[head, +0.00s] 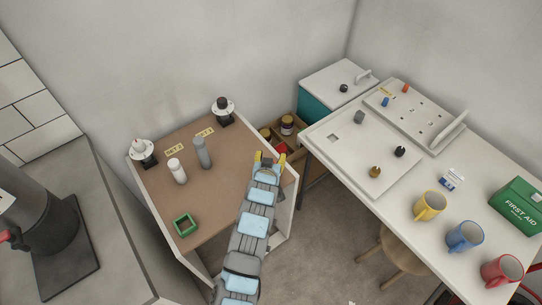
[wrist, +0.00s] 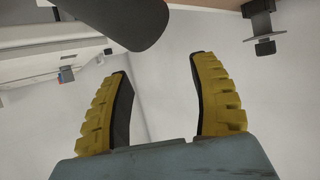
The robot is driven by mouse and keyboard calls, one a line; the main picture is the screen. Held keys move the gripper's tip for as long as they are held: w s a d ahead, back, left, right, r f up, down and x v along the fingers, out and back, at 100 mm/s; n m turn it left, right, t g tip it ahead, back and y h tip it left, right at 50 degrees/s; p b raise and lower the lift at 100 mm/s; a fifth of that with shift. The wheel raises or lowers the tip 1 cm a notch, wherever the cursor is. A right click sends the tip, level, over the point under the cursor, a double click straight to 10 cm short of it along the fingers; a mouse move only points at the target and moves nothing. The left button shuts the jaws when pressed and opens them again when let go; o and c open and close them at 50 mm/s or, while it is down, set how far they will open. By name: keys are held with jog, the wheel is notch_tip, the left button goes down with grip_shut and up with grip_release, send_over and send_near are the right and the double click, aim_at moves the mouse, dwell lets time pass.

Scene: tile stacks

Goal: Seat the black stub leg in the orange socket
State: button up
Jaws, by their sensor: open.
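My gripper (head: 269,159) is above the right edge of the brown-topped table in the head view. Its yellow fingers stand apart with nothing between them in the wrist view (wrist: 162,75). I cannot clearly identify a black stub leg or an orange socket. A small black knob-like piece (head: 399,151) sits on the pale board of the right table, well right of my gripper. A small orange-red piece (head: 406,88) is on the slotted panel at the back. A dark grey rounded shape (wrist: 130,25) fills the top of the wrist view; I cannot tell what it is.
The brown table (head: 225,180) holds a white bottle (head: 177,171), a grey bottle (head: 203,153) and a green square frame (head: 185,225). The white right table (head: 410,215) holds a brass knob (head: 375,172), mugs (head: 465,237) and a first-aid box (head: 517,208). A floor gap separates the tables.

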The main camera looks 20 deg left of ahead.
jog(key=v, duration=1.1)
jog(key=shift+o, duration=1)
jog(key=shift+s+d+r, duration=0.1)
jog(key=shift+s+d, duration=0.05)
jog(key=shift+s, duration=0.05)
